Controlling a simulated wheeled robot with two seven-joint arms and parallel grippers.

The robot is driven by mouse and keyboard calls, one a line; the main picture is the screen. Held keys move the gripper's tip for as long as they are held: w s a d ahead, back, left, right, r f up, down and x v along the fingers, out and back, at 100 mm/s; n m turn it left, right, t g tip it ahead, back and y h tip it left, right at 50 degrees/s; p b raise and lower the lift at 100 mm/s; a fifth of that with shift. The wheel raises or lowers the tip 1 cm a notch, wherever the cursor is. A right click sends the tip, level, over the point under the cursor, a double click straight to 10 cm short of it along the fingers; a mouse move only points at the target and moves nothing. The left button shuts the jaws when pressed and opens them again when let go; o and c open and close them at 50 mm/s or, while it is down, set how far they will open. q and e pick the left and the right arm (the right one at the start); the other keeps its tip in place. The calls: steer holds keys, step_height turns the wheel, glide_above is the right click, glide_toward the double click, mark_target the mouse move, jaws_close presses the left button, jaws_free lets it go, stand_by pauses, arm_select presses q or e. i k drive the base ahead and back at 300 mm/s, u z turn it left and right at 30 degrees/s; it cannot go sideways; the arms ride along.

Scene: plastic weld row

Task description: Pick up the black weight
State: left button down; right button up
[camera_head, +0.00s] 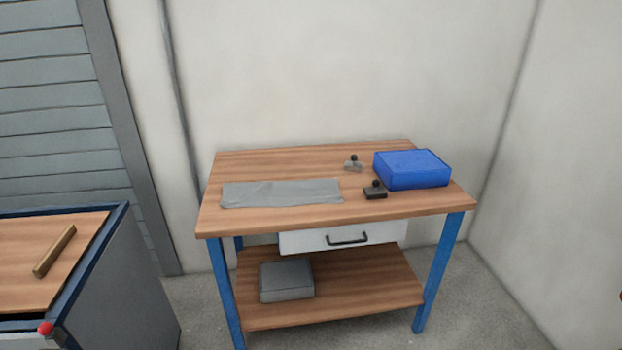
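The black weight (375,193) is a small dark block with a round black knob on top. It stands upright on the wooden workbench (260,165), near the front right, just left of and in front of a blue box. A similar grey weight (352,166) with a black knob stands behind it and a little to the left. Neither of my grippers shows in the head view.
The blue box (412,168) sits at the bench's right end; a flat grey sheet (282,192) lies at left. Below are a drawer (300,242) and a shelf with a grey box (287,280). A second bench (30,260) at left holds a wooden bar (54,251).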

mark_target(377, 192)
steer(key=u, duration=0.15)
steer(key=i, duration=0.95)
steer(key=z, duration=0.3)
